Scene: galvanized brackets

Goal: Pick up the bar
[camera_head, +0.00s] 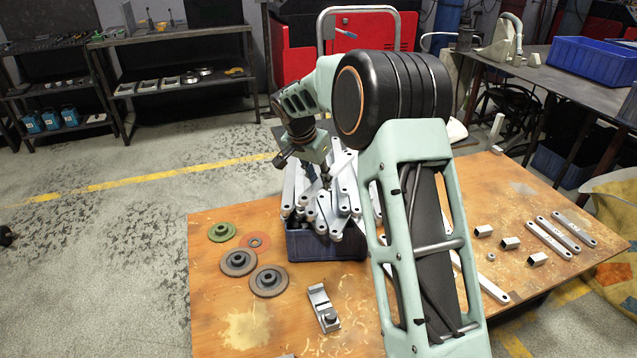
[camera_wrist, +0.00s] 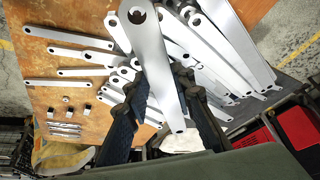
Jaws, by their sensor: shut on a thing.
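Many grey metal bars with holes at their ends are heaped in a dark blue bin (camera_head: 325,247) on the wooden table. My gripper (camera_head: 325,181) points down into the top of this heap. In the wrist view, my gripper (camera_wrist: 160,82) is shut on one bar (camera_wrist: 150,50), which runs between the two dark fingers. One holed end of this bar is near the top edge and the other is close to the palm. Other bars lie beside and beneath it. In the head view I cannot tell which bar is held.
Round discs (camera_head: 239,262) lie left of the bin, and a metal block tool (camera_head: 323,307) lies in front. Loose bars (camera_head: 548,240) and small square tubes (camera_head: 510,243) lie on the right of the table (camera_head: 215,325). My arm hides the table's middle.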

